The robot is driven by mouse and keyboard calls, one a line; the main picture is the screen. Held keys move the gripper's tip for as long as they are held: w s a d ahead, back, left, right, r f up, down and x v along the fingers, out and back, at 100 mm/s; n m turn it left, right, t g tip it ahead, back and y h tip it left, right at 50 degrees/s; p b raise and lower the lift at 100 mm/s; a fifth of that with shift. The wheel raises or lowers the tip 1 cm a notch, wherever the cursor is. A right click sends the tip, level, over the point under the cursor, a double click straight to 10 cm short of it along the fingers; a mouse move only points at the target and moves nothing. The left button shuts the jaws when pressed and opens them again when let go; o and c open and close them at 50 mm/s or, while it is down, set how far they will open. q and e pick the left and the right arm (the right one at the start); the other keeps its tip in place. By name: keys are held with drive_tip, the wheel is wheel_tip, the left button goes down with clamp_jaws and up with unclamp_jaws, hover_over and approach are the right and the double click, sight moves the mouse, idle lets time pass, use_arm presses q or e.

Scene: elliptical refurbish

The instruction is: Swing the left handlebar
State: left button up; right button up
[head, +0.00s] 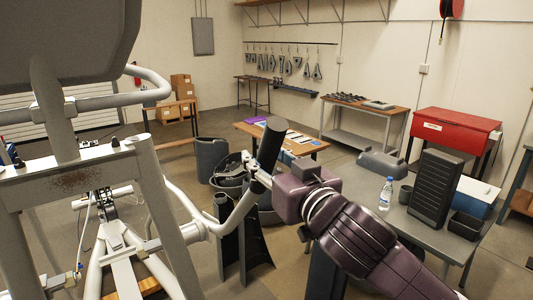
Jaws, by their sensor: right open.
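The grey elliptical machine (78,182) fills the left side of the head view. One moving handlebar (228,222) bends out from its frame to the right and rises to a thick black grip (270,143). I cannot tell for certain from this view whether it is the left one. My right gripper (257,172) is open at this bar, just below the black grip. Its pale fingers lie close to the bar and partly behind it; contact is unclear. My left gripper is not in view.
A grey table (412,212) at the right holds a water bottle (386,194), a black slatted part and a small cup. A red chest (455,134) stands behind it. Dark bins (211,157) and black curved covers (256,245) stand on the floor near the handlebar.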

drive_tip(key=shift+c, duration=0.7)
clamp_jaws()
drive_tip(key=shift+f, duration=0.1)
